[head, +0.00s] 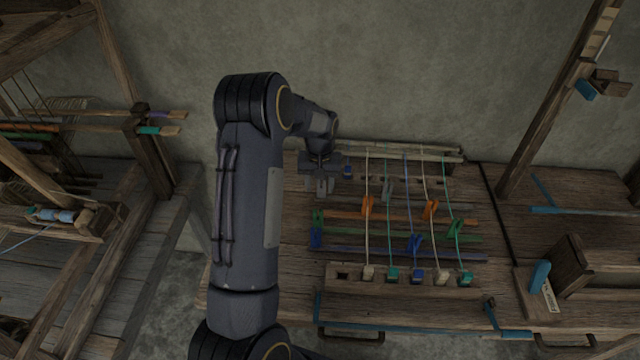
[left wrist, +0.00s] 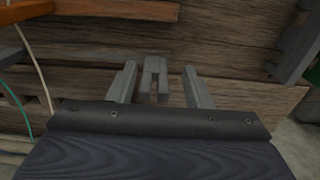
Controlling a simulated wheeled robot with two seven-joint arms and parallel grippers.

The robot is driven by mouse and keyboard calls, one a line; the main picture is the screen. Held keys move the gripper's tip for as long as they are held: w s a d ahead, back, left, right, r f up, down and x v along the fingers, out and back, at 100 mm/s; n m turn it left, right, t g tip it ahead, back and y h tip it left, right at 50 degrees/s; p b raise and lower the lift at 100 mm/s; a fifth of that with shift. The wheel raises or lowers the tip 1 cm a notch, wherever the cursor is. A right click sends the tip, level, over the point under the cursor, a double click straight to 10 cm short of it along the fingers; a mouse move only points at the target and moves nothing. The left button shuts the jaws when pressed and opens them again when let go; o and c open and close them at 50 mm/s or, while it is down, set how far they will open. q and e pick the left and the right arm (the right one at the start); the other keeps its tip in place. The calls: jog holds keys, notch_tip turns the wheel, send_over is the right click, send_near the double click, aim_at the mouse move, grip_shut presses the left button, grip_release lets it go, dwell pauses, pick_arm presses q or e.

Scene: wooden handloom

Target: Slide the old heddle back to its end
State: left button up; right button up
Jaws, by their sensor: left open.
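My left gripper (head: 320,184) is open above the left back part of the loom table, left of the upright threads. In the left wrist view its two fingers (left wrist: 160,70) stand apart, with a small grey fork-shaped piece (left wrist: 153,66) seen between them. I cannot tell whether they touch it, or whether it belongs to the old heddle. An orange bar (head: 345,214), a green bar (head: 350,234) and a blue bar (head: 440,254) lie across the table under the threads. The orange bar also shows in the left wrist view (left wrist: 110,9).
Several threads rise from a wooden block (head: 345,288) at the front to a back rail (head: 400,148). Orange, blue and green clips sit among them. A wooden loom frame (head: 150,165) stands left. A post (head: 555,110) and a wooden box (head: 600,262) stand right.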

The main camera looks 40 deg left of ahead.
pick_arm(q)
jog(key=shift+r+b, duration=0.35)
jog(key=shift+r, duration=3.55)
